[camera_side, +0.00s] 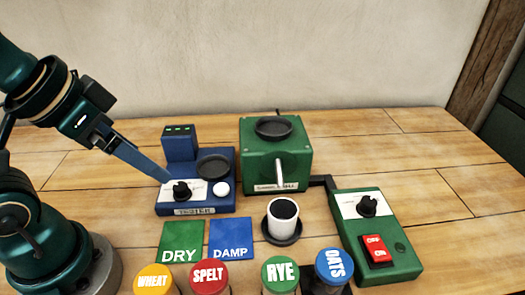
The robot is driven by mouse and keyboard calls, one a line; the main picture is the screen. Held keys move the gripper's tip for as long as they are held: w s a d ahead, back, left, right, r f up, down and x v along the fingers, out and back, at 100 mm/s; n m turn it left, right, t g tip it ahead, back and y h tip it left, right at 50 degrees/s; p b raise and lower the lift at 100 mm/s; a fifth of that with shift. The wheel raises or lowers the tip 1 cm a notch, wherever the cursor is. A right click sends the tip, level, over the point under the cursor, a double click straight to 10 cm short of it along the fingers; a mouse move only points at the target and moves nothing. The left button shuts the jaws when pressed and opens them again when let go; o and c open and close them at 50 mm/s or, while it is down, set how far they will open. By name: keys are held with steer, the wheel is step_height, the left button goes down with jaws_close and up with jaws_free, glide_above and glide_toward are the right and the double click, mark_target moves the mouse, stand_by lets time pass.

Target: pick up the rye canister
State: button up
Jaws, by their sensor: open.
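The rye canister (281,274) stands at the front edge of the picture, with a green lid marked RYE; its lower body is cut off by the frame. It is between the red-lidded spelt canister (209,275) and the blue-lidded oats canister (334,268). My gripper (165,179) is open and holds nothing, seen almost edge-on. Its fingertips appear in front of or just above the blue tester, far to the upper left of the rye canister. I cannot tell whether they touch the tester.
The yellow-lidded wheat canister (155,280) stands at front left. Green DRY (183,240) and blue DAMP (231,236) mats lie behind the canisters. The blue tester (224,185), green mill (262,155), white cup (283,215) on a dark saucer and green switch box (392,258) stand around.

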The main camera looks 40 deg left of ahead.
steer(key=w+d+r+g+h, duration=0.1)
steer(key=w+d+r+g, duration=0.2)
steer(key=w+d+r, duration=0.45)
steer(key=n+g+y, duration=0.1)
steer(key=g, duration=0.2)
glide_above(280, 283)
steer(key=w, duration=0.1)
steer(key=shift+f, duration=3.4)
steer(key=f, duration=1.6)
steer(key=shift+w+a+f, duration=0.15)
steer(key=shift+a+f, duration=0.25)
steer(key=shift+c, duration=0.3)
jaws_close()
